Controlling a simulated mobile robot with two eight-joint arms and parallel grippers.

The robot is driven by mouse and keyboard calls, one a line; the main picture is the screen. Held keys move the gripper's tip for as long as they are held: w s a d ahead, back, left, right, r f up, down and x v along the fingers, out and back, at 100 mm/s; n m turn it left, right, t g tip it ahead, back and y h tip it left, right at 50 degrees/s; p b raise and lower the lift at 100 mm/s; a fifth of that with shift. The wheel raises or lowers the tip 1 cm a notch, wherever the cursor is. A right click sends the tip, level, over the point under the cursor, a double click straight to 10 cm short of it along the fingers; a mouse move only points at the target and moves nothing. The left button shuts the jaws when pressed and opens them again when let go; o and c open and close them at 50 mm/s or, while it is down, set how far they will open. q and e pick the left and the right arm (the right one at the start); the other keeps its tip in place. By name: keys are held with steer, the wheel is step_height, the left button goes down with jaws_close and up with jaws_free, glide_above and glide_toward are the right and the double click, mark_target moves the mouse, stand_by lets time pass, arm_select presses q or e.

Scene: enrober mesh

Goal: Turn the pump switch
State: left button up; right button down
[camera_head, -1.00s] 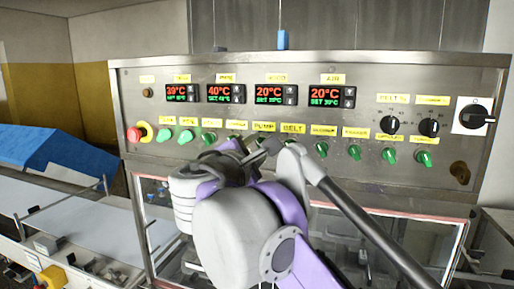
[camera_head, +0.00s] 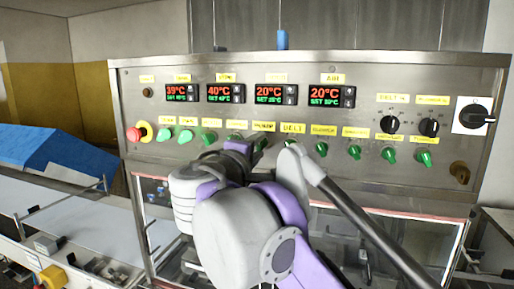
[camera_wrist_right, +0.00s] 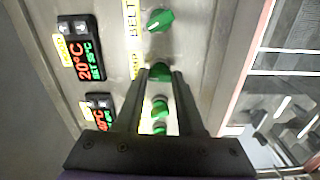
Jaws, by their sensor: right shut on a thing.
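The pump switch is a green knob (camera_wrist_right: 160,70) beside a yellow label partly hidden by a finger in the right wrist view. My right gripper (camera_wrist_right: 160,78) is shut on this knob, with one dark finger on each side of it. In the head view, my right arm and wrist cover most of the gripper and the knob, below the pump label (camera_head: 263,127). My left gripper is in neither view.
The belt knob (camera_wrist_right: 159,20) is close beside the held knob, with more green knobs (camera_head: 321,149) along the steel panel (camera_head: 360,80). A red emergency button (camera_head: 134,135) is at left. A black rotary switch (camera_head: 474,116) is at right.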

steer(key=m, duration=0.4)
steer(key=shift+m, duration=0.4)
stand_by(0.4)
steer(key=c, duration=0.5)
jaws_free()
steer(key=v, duration=1.1)
steer(key=shift+b, duration=0.35)
